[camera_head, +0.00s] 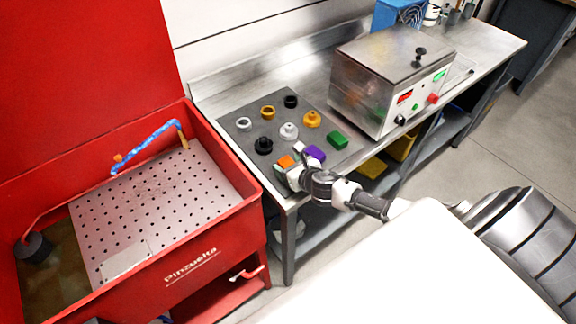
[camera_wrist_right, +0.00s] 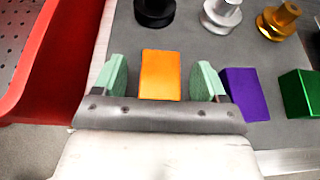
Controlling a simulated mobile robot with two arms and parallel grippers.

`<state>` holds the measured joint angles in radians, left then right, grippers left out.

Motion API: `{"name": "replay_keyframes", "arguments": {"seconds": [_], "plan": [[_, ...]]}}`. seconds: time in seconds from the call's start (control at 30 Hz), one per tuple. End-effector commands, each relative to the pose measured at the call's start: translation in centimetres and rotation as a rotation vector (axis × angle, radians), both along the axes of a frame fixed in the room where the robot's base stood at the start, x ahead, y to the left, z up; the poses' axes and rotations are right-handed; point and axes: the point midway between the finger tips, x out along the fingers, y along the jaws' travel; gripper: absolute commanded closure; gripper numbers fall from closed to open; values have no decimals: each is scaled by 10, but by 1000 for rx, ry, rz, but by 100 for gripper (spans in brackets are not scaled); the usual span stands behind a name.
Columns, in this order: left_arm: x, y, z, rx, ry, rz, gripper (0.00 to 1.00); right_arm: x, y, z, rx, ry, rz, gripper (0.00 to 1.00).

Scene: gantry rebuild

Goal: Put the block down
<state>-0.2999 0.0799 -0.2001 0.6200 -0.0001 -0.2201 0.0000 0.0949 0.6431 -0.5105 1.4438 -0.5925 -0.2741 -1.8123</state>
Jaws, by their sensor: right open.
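The orange block (camera_wrist_right: 160,76) lies on the grey mat (camera_wrist_right: 188,40) near its front edge. It also shows in the head view (camera_head: 286,162), partly covered by my gripper. My right gripper (camera_wrist_right: 160,80) is open around it, with one green pad on each side and a visible gap between block and pads. In the head view my right gripper (camera_head: 293,166) is at the front corner of the mat. A purple block (camera_wrist_right: 245,93) is just right of the right finger. A green block (camera_wrist_right: 300,93) is further right. My left gripper is not in view.
Several knobs stand behind the blocks, including a black one (camera_head: 263,145) and a grey one (camera_head: 288,131). A steel box (camera_head: 370,85) with buttons stands to the right on the bench. A red parts washer (camera_head: 215,230) adjoins the bench on the left.

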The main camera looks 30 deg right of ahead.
Motion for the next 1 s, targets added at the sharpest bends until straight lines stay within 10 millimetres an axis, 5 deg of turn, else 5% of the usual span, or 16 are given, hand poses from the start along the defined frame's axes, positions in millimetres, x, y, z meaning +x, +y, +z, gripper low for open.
{"name": "replay_keyframes", "arguments": {"seconds": [0.2,0.6,1.0], "plan": [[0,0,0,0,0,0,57,0,0,0,0,0,0,29],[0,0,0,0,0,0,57,0,0,0,-1,-1,0,90],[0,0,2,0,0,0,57,1,-1,11,-4,-3,2,91]]}}
